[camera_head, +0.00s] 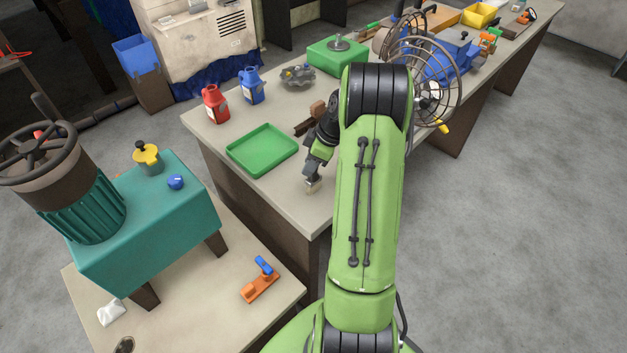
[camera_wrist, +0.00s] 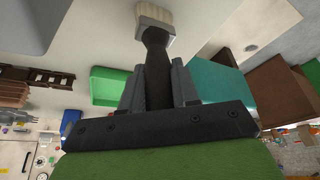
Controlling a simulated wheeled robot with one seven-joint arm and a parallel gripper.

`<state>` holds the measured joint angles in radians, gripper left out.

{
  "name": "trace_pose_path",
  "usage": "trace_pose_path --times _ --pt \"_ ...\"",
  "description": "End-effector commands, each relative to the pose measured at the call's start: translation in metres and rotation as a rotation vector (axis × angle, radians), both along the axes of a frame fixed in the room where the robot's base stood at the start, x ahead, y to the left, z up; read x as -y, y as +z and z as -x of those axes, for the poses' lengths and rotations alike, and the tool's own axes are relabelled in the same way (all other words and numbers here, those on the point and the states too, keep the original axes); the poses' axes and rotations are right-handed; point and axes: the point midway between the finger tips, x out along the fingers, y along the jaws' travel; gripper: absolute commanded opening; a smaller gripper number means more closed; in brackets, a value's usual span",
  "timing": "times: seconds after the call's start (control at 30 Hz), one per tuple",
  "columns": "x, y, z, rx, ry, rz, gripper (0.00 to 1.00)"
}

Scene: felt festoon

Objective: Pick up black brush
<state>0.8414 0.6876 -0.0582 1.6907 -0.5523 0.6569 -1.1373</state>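The black brush has a dark handle and a pale bristle head. In the wrist view the brush (camera_wrist: 156,50) stands between the two fingers of my gripper (camera_wrist: 159,85), which are closed on its handle, with the bristles beyond the fingertips. In the head view my gripper (camera_head: 317,165) points down over the near right corner of the workbench, and the pale bristle end of the brush (camera_head: 313,187) shows below it. I cannot tell whether the bristles touch the bench. The rest of the handle is hidden by the gripper.
The workbench (camera_head: 295,205) holds a green tray (camera_head: 262,150) left of my gripper, a brown block (camera_head: 308,120) behind, and red (camera_head: 215,104) and blue (camera_head: 251,87) bottles. A round wire fan cage (camera_head: 440,85) stands right of my arm. A lower table (camera_head: 215,305) stands in front.

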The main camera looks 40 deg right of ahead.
Motion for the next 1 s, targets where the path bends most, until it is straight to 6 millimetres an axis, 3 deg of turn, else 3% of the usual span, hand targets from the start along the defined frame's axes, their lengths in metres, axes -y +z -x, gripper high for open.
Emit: trace_pose_path --times 0.1,0.37,0.7,0.83,1.0 --pt "0.0 0.0 0.0 0.0 0.0 0.0 0.0" --pt "0.0 0.006 0.0 0.002 0.0 0.001 0.0" --pt "0.001 0.086 0.0 0.004 0.001 0.003 0.0" --pt "0.001 0.1 0.0 0.002 -0.001 0.001 0.0" --pt "0.0 0.101 0.0 0.0 0.0 0.0 0.0"
